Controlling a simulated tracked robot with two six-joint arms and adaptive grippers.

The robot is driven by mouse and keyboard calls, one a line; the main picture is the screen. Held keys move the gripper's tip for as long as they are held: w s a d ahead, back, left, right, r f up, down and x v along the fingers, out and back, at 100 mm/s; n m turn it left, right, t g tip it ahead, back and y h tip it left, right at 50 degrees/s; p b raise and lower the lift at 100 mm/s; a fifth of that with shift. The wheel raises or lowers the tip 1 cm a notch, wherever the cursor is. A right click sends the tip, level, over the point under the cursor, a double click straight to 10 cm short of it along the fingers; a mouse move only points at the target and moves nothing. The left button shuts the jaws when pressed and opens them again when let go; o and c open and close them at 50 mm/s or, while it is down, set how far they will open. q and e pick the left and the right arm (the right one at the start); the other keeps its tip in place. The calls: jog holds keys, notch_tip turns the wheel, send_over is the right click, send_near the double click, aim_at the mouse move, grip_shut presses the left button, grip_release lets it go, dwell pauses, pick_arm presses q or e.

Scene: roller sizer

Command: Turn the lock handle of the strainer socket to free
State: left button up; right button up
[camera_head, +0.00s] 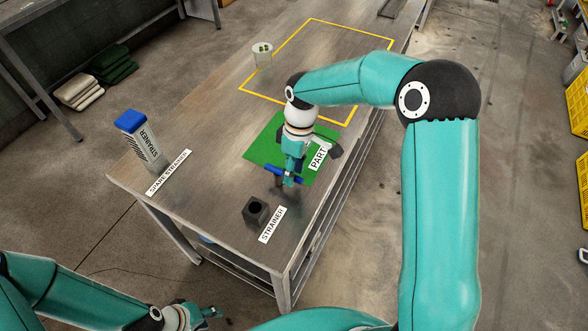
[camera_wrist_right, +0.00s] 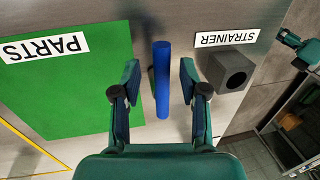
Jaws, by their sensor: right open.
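The dark strainer socket (camera_head: 257,211) is a block with a round hole, standing on the bench beside the STRAINER label. It also shows in the right wrist view (camera_wrist_right: 231,70), right of my fingers. A blue bar (camera_wrist_right: 162,90), which looks like the lock handle, lies between the open fingers of my right gripper (camera_wrist_right: 160,68), with a gap visible on both sides. In the head view my right gripper (camera_head: 287,172) is at this blue bar, above the green mat's near edge. How the bar joins the socket is not visible. My left gripper (camera_head: 207,313) is low at the left, off the bench.
A blue-topped spare strainer (camera_head: 141,142) stands at the bench's left end by its label. The green mat (camera_head: 258,149) with a PARTS label is beyond the socket. Bare bench surrounds the socket.

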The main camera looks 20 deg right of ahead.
notch_tip(320, 180, up, 12)
jog(key=w+d, duration=0.1)
jog(key=d, duration=0.1)
jog(key=shift+w+f, duration=0.2)
dwell(0.6)
